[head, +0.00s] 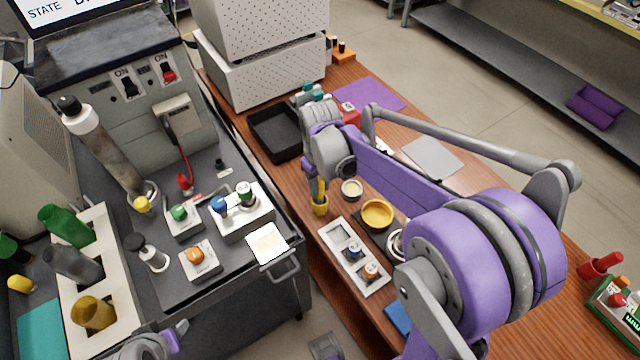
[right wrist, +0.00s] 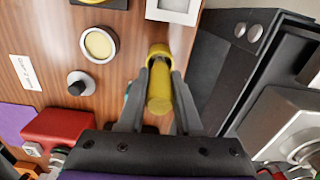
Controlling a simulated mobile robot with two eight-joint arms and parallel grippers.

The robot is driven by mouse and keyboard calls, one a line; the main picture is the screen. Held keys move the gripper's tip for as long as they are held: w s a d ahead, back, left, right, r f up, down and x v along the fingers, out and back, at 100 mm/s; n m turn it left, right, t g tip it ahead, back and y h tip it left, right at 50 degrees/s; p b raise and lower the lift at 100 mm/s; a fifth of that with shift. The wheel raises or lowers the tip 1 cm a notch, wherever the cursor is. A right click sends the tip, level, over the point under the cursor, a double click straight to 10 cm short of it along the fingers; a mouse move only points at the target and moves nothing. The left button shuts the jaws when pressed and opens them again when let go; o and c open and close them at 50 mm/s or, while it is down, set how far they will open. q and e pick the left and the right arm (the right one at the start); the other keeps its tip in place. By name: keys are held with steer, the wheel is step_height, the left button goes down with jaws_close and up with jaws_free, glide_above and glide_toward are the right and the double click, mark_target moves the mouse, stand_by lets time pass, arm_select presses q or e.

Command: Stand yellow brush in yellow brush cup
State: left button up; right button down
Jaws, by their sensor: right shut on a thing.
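The yellow brush (right wrist: 159,92) is between the fingers of my right gripper (right wrist: 160,76), which is shut on it. In the head view, my right gripper (head: 318,172) points down at the table's left edge, and the brush (head: 317,188) hangs upright below it. The yellow brush cup (head: 320,209) is directly under the brush. The cup also shows just beyond the brush in the right wrist view (right wrist: 158,50). The brush's lower end overlaps the cup's mouth; I cannot tell how deep it sits. My left gripper is not in view; only a bit of its arm shows.
A yellow dish (head: 377,213) on a dark mat, a small round cream dish (head: 351,188) and a white tray (head: 338,238) with knobs stand near the cup. A black bin (head: 275,134) lies behind. The dark cart (head: 290,245) is to the left, across a gap.

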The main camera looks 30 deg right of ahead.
steer(key=shift+f+b, duration=1)
steer(key=shift+f, duration=0.5)
steer(key=c, duration=0.5)
jaws_free()
step_height(320, 180, up, 11)
steer(key=shift+f+p, duration=0.1)
steer(key=shift+p, duration=0.5)
